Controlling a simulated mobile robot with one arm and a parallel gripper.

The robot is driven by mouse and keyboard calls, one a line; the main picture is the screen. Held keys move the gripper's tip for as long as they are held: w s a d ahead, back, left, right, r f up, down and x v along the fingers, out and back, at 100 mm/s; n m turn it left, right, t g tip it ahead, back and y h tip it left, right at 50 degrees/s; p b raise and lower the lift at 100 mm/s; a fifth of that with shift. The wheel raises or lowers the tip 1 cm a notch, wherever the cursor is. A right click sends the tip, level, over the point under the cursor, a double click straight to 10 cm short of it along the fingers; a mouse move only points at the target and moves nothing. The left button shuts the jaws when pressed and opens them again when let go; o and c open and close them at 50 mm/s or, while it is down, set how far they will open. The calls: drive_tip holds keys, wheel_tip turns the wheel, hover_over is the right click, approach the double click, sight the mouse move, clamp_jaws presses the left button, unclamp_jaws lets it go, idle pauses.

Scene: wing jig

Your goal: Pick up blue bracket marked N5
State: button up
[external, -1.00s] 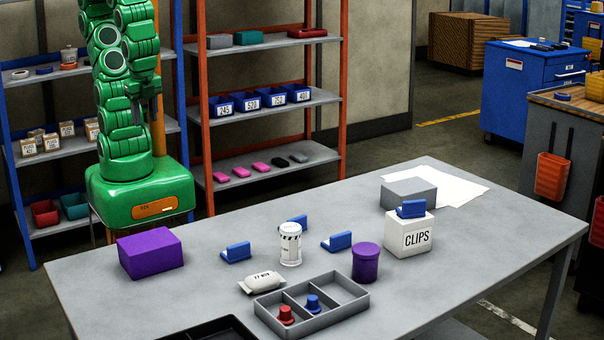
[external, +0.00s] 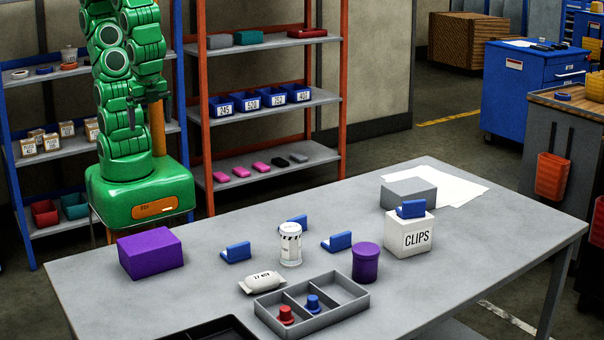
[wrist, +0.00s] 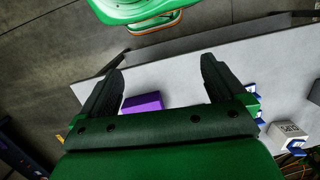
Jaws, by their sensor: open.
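Several blue brackets are in the external view, and no N5 mark is readable on any. One bracket (external: 236,252) lies left of the white striped canister, a second (external: 295,222) is partly hidden behind the canister, and a third (external: 337,243) lies to its right. Another bracket (external: 411,209) sits on top of the white CLIPS box. My gripper (external: 148,108) is high near the arm's base, well away from the brackets. In the wrist view my gripper (wrist: 162,66) is open and empty. Blue pieces show partly behind its right finger.
The table (external: 105,285) carries a purple box (external: 150,253), the canister (external: 290,245), a purple jar (external: 366,263), a white pouch (external: 262,283), a grey divided tray (external: 350,303) with red and blue pegs, the CLIPS box (external: 408,236) and a grey block (external: 408,191).

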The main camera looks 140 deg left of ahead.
drive_tip(key=w+d+n+t+h, duration=0.2)
drive_tip(key=w+d+h, duration=0.3)
drive_tip(key=w, duration=0.5)
drive_tip(key=w+d+n+t+h, duration=0.15)
drive_tip(key=w+d+h, duration=0.3)
drive_tip(key=w, duration=0.65)
drive_tip(key=w+a+r+n+t+h, duration=0.1)
drive_tip(key=w+a+n+t, duration=0.25)
drive_tip(key=w, duration=0.35)
drive_tip(key=w+a+r+n+t+h, duration=0.1)
drive_tip(key=w+a+n+t, duration=0.3)
drive_tip(key=w, duration=0.4)
drive_tip(key=n+t+y, duration=0.5)
drive_tip(key=n+y, duration=0.6)
drive_tip(key=n, duration=1.4)
hover_over(339, 234)
drive_tip(key=s, duration=0.3)
wheel_tip(339, 234, down, 22)
drive_tip(key=r, duration=0.1)
drive_tip(key=shift+h, duration=0.25)
drive_tip(key=shift+w+a+f, duration=0.1)
drive_tip(key=shift+a+f, duration=0.05)
drive_tip(key=shift+f, duration=1.4)
drive_tip(key=shift+w+a+f, duration=0.1)
drive_tip(key=shift+a+f, duration=0.05)
drive_tip(key=shift+f, duration=1.4)
drive_tip(key=shift+w+f, duration=1)
drive_tip(key=shift+w, duration=0.4)
drive_tip(key=c, duration=1.1)
